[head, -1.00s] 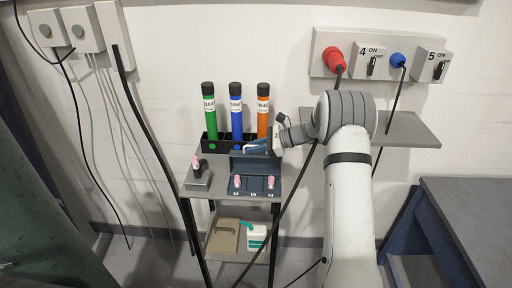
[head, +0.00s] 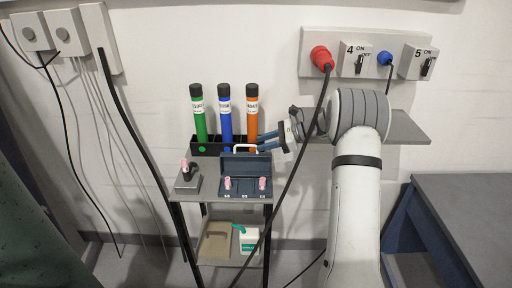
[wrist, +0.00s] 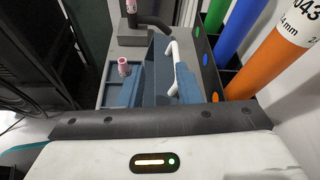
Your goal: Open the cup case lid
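The dark blue cup case (head: 245,195) sits on the small shelf stand, and its lid (head: 246,166) stands upright at the back, open. Pink cups (head: 227,184) are visible in its base. A white handle (head: 246,147) is on the lid's top edge. In the wrist view the upright lid (wrist: 158,72) and white handle (wrist: 171,65) show near the middle. My gripper (head: 264,141) is at the right of the handle, with its two blue fingers spread apart. They hold nothing that I can see. Whether a finger touches the handle or lid is unclear.
A black rack (head: 205,147) with green, blue and orange tubes stands close behind the case. A grey block (head: 187,182) with a pink cup is at the left. A black cable (head: 305,135) hangs in front of my arm. A tan tray and white bottle (head: 250,240) are on the lower shelf.

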